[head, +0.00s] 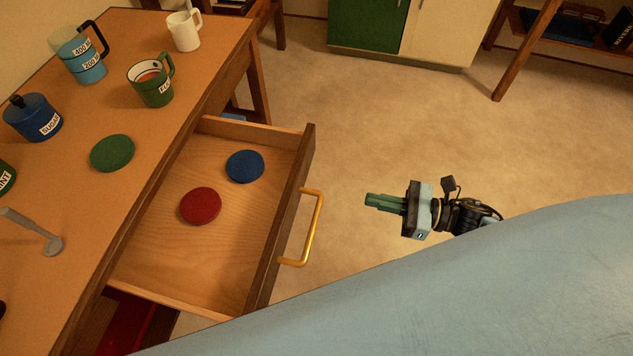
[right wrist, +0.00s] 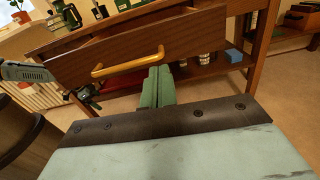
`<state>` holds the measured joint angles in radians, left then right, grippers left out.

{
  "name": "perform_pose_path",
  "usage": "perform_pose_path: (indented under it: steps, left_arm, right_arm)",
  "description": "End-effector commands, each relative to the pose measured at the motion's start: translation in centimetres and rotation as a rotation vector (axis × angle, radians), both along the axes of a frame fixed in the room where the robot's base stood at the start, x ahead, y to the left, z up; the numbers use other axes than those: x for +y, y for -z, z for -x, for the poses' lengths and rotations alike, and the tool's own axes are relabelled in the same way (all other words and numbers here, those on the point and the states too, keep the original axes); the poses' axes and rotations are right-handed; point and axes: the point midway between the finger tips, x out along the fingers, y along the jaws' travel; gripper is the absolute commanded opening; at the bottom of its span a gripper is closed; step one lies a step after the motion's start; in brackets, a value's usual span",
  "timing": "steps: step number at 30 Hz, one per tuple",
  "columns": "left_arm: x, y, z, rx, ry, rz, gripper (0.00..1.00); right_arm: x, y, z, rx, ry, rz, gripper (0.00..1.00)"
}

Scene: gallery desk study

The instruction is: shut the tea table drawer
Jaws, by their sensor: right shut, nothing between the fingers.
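The tea table drawer (head: 145,272) stands pulled well out from the wooden tea table (head: 175,68) in the head view. Its yellow bar handle (head: 318,228) is on the front panel, facing right. My right gripper (head: 368,201) is shut and empty, to the right of the handle with a gap between them, its green fingers pointing at the drawer front. In the right wrist view the fingers (right wrist: 158,72) point toward the drawer front (right wrist: 190,40), with the handle (right wrist: 125,64) just left of them.
A red coaster (head: 201,206) and a blue coaster (head: 245,166) lie inside the drawer. A green cup (head: 152,84), white mug (head: 184,32), blue sugar jar (head: 34,118) and green coaster (head: 112,153) are on the tabletop. The floor right of the drawer is clear.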

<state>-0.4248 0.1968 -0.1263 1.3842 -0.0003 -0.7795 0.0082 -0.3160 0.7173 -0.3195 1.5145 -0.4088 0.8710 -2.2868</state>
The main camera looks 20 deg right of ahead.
Motion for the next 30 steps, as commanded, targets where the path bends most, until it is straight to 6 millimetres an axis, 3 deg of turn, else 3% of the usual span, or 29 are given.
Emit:
perform_pose_path:
  steps: [8, 21, 30]
  left_arm:
    - [-0.1, -0.1, -0.3, 0.001, 0.0, 0.0, 1.0]
    - [-0.4, -1.6, -2.1, -0.022, -0.003, 0.002, 1.0]
    - [-0.5, -2.2, -1.9, -0.018, -0.005, 0.002, 1.0]
  right_arm:
    - [2.6, -0.4, -1.3, -0.045, -0.027, 0.012, 0.0]
    - [9.9, -0.4, -6.3, -0.042, -0.024, 0.014, 0.0]
    - [11.7, -0.3, -7.6, -0.037, -0.022, 0.014, 0.0]
